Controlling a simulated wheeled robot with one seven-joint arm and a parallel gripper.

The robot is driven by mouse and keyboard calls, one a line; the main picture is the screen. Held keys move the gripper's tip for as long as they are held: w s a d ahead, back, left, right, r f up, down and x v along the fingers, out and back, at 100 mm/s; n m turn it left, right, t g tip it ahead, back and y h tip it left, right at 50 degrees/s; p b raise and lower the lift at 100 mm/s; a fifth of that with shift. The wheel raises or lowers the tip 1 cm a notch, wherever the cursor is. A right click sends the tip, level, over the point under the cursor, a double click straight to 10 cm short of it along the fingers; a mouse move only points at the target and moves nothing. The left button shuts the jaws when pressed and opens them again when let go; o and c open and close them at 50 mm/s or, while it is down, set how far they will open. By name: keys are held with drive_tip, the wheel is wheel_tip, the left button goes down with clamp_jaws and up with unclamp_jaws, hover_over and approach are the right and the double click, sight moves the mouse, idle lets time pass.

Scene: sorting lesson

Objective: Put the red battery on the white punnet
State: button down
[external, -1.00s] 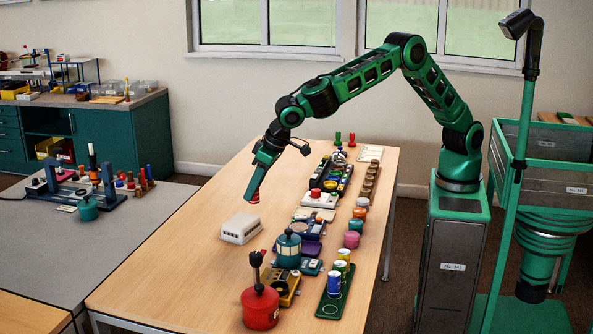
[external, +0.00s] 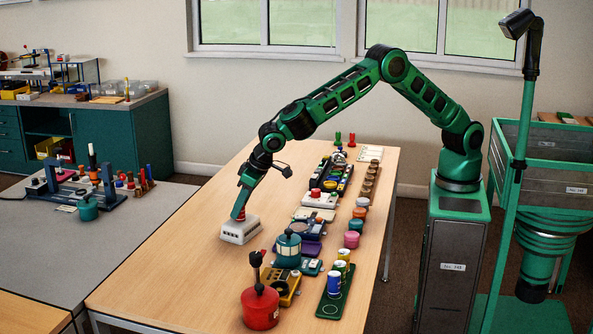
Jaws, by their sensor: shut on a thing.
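The white punnet (external: 236,234) stands on the wooden table, left of the rows of objects, with dark slots along its front side. My gripper (external: 239,215) points down over the top of the punnet and is shut on the red battery (external: 240,216). Only a small red part of the battery shows below the fingers. It is at the punnet's top, but I cannot tell whether it touches it.
A red pot (external: 260,308) with a dark upright handle stands at the near edge. A green tray (external: 327,308) with blue and yellow cylinders is to its right. Several devices and coloured round pots fill the table's right side. The left side of the tabletop (external: 170,262) is clear.

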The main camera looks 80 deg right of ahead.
drive_tip(key=c, duration=1.4)
unclamp_jaws()
drive_tip(key=shift+c, duration=0.2)
drive_tip(key=v, duration=1.2)
drive_tip(key=shift+d, duration=0.1)
